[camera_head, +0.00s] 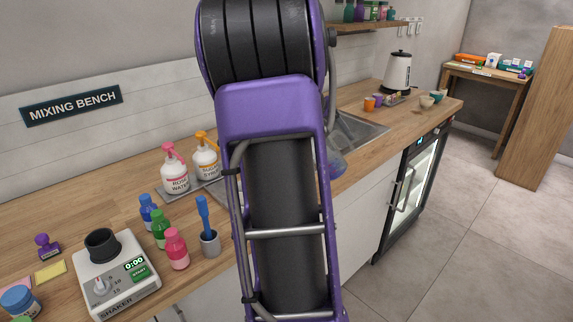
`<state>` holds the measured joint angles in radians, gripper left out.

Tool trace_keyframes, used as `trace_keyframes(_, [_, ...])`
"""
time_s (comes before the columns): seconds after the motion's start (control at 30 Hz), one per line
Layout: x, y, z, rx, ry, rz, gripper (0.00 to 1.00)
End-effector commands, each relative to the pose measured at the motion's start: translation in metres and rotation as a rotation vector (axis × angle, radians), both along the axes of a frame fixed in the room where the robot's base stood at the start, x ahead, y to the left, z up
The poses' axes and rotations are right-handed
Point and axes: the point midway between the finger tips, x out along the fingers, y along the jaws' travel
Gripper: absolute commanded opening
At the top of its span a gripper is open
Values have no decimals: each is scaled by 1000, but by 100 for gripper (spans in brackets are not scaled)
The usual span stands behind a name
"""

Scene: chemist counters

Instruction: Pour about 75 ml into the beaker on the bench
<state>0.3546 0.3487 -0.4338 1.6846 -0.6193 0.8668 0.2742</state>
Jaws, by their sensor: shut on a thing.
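My own purple and black arm fills the middle of the view and hides part of the wooden bench (110,205) and the sink. My gripper is not in view, so what it holds cannot be seen. I cannot make out a beaker on the bench. A bluish-grey, see-through rounded thing (337,164) shows at the right edge of my arm, in front of the sink; I cannot tell what it is. Two white pump bottles, rose water (174,176) with a pink pump and one (206,163) with an orange pump, stand on a grey tray.
A shaker (118,284) with a black cup holder reads 0:00. Blue (150,213), green (160,230) and pink (176,250) bottles and a grey cup (210,244) stand near the bench edge. A kettle (397,72) stands beyond the sink (365,132). Floor at right is clear.

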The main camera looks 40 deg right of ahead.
Motion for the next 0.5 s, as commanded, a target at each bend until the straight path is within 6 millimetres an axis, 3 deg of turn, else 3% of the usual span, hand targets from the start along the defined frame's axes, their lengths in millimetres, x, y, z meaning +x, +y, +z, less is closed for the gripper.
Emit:
trace_keyframes(0.27, [-3, -3, -5, 15, -17, -1, 0])
trace_keyframes(0.5, [-15, -14, -26, 85, -95, -1, 0])
